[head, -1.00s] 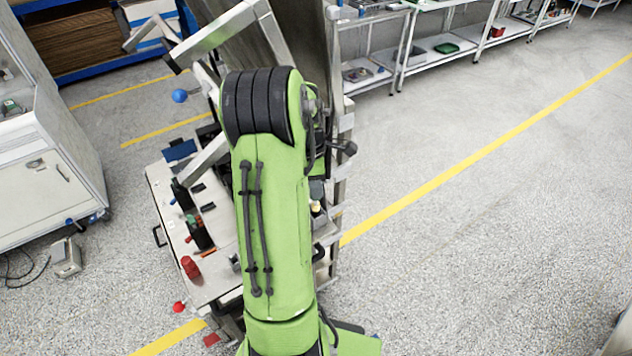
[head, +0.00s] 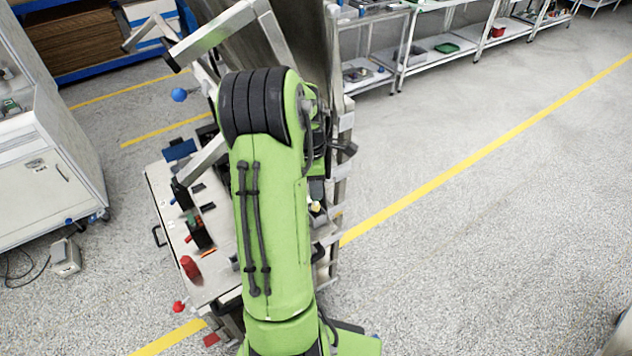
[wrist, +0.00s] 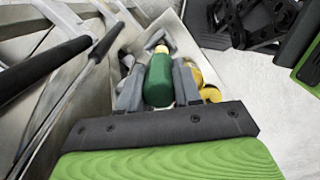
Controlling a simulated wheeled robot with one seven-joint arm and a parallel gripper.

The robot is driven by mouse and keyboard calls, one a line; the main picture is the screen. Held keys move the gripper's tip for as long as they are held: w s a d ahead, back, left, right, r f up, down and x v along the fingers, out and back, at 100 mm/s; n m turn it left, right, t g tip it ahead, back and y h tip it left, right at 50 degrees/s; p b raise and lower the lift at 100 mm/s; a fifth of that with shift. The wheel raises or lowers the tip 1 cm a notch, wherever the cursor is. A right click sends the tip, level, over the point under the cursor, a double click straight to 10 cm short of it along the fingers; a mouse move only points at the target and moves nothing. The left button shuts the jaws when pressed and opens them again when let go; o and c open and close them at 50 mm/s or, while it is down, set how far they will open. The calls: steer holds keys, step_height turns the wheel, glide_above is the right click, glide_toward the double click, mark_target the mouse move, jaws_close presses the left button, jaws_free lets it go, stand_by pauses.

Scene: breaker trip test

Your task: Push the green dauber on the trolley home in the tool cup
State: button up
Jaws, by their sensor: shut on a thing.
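In the wrist view the green dauber (wrist: 159,80) stands between the two grey fingers of my gripper (wrist: 158,84), which is shut on it. Its lower end is hidden by the gripper body. The pale metal walls of what looks like the tool cup (wrist: 187,50) surround the fingers and dauber; how deep the dauber sits cannot be told. In the head view my green arm hides the gripper and the dauber. The trolley (head: 222,288) shows to the left of the arm.
Yellow round pieces (wrist: 211,93) lie just right of the fingers. A red object (head: 190,267) stands on the trolley top. A white cabinet (head: 45,190) stands at left; the floor at right is clear.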

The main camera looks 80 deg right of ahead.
steer(key=shift+f+b, duration=2.25)
steer(key=shift+f, duration=0.7)
steer(key=o, duration=1.1)
steer(key=shift+r, duration=0.1)
steer(key=shift+r, duration=0.1)
steer(key=r, duration=0.5)
steer(key=w+r+p, duration=0.1)
steer(key=r, duration=0.4)
steer(key=r+p, duration=0.1)
steer(key=r, duration=0.4)
steer(key=shift+w+a+r, duration=0.25)
